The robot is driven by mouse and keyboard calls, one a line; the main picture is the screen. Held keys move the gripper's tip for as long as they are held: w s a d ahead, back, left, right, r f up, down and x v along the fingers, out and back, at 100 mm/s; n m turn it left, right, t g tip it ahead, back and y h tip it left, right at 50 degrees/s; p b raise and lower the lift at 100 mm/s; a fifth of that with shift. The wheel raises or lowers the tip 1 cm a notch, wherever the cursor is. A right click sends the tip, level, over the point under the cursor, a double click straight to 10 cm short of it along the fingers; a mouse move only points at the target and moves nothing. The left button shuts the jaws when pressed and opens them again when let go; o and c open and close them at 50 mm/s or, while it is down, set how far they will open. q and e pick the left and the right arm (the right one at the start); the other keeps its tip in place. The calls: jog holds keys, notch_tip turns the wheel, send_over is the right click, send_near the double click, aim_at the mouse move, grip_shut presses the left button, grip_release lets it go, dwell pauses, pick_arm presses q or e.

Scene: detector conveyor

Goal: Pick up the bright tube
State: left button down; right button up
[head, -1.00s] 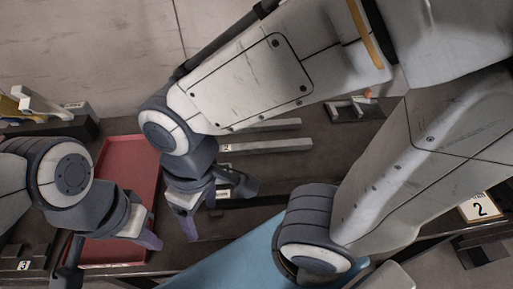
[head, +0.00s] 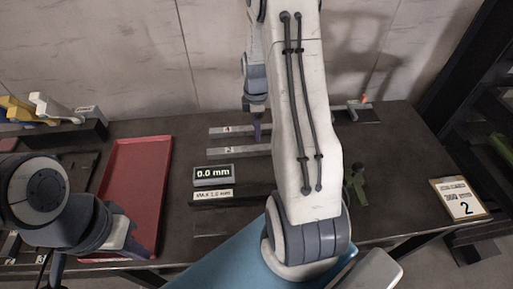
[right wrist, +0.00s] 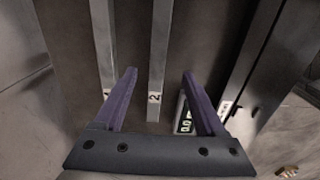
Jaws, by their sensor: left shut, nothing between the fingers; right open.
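Two long light-grey bars lie side by side at the back of the table, one labelled 1 (head: 227,131) and one labelled 2 (head: 228,153). I cannot tell which is the bright tube. In the right wrist view, bar 1 (right wrist: 103,35) is on the left and bar 2 (right wrist: 158,50) runs between my finger lines. My right gripper (head: 257,132) is open and empty above the bars; its purple fingers also show in the right wrist view (right wrist: 159,75). My arm hides the bars' right part in the head view. My left gripper (head: 128,243) is shut and empty near the red tray's front.
A red tray (head: 137,180) lies left of the bars. A 0.0 mm display (head: 213,175) and a dark rail with a label (head: 213,196) stand in front of them. A green device (head: 355,185) is right of my arm. A clipboard marked 2 (head: 460,199) is at the right.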

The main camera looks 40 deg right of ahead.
send_over(259, 147)
jog(key=f, duration=0.5)
jog(key=shift+s+a+f+p, duration=0.1)
jog(key=shift+a+p, duration=0.15)
jog(key=shift+p, duration=0.15)
jog(key=f+p, duration=0.1)
jog(key=f, duration=0.3)
jog(key=shift+d+p, duration=0.2)
jog(key=shift+p, duration=0.15)
jog(key=shift+f, duration=0.6)
grip_shut()
jog(key=shift+r, duration=0.1)
